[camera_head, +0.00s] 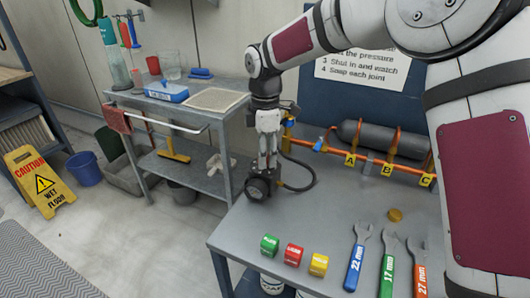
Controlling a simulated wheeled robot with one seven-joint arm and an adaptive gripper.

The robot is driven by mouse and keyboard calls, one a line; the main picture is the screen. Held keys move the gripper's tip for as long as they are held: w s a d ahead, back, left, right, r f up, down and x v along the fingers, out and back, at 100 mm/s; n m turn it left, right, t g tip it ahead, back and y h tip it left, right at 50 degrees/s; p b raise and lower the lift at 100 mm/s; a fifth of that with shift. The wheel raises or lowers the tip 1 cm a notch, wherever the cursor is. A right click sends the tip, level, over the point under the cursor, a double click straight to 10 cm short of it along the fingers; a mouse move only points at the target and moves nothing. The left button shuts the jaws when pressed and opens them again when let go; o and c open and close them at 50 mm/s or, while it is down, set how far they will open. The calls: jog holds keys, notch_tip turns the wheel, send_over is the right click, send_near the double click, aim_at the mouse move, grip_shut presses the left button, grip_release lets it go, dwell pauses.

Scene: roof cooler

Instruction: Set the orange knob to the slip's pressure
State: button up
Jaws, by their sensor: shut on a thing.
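My gripper (267,158) points down at the back left corner of the grey bench, just above a round black gauge (257,188). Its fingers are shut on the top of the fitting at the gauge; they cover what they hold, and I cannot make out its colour. The gauge face is too small to read. No orange knob shows clearly. A small orange-yellow disc (395,215) lies on the bench, apart from the gripper. A white printed sheet (360,67) on the back panel mentions pressure; my arm hides part of it, and I see no pressure figure.
A black hose (309,173) curves right of the gauge. An orange pipe (330,147) with yellow tags runs behind, near a grey cylinder (372,135). Coloured blocks (293,254) and several wrenches (388,268) lie at the bench front. A grey cart (190,118) stands left.

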jog(key=m+p, duration=0.1)
jog(key=m, duration=0.5)
jog(key=m+p, duration=0.1)
jog(key=m, duration=0.5)
jog(key=shift+p, duration=0.35)
jog(key=m+p, duration=0.1)
jog(key=m, duration=0.5)
jog(key=shift+m, duration=0.4)
jog(key=m+p, duration=0.1)
jog(key=m, duration=0.5)
jog(key=shift+p, duration=0.4)
jog(key=o, duration=1.2)
jog(key=shift+r, duration=0.15)
